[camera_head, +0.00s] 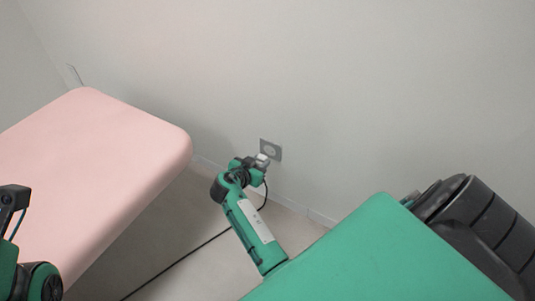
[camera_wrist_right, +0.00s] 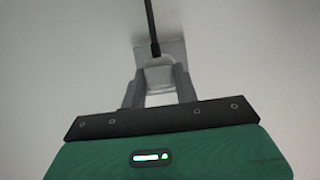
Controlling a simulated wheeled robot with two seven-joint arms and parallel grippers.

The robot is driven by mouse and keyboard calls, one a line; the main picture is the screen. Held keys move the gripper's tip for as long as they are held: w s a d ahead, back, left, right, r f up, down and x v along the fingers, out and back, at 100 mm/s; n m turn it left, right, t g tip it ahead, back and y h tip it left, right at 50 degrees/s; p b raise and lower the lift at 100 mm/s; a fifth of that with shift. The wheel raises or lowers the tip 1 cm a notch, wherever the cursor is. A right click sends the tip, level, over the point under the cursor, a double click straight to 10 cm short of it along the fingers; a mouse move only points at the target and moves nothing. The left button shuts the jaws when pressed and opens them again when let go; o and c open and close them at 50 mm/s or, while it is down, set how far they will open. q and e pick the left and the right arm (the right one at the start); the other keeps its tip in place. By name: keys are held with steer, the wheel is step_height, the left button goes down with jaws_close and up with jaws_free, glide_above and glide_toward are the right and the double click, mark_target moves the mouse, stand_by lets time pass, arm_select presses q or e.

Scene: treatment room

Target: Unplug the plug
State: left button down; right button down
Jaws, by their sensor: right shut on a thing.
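A pale plug (camera_head: 263,157) is between the fingertips of my right gripper (camera_head: 259,164), close in front of the grey wall socket (camera_head: 277,151). In the right wrist view the light grey plug (camera_wrist_right: 158,76) is held between both fingers of my right gripper (camera_wrist_right: 158,82). The socket plate (camera_wrist_right: 174,49) is behind it. A black cable (camera_wrist_right: 150,25) comes off the plug. I cannot tell whether the plug's pins are in the socket. Of my left arm only parts show at the left edge; its gripper is out of view.
A pink padded treatment table (camera_head: 95,170) stands on the left, against the wall. The cable (camera_head: 190,252) hangs to the floor and runs toward the lower left. Bare wall (camera_head: 370,90) surrounds the socket. Floor shows between the table and my right arm.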

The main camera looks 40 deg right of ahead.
steer(key=shift+s+a, duration=0.25)
steer(key=shift+a, duration=0.3)
steer(key=shift+s+a, duration=0.2)
steer(key=shift+a, duration=0.35)
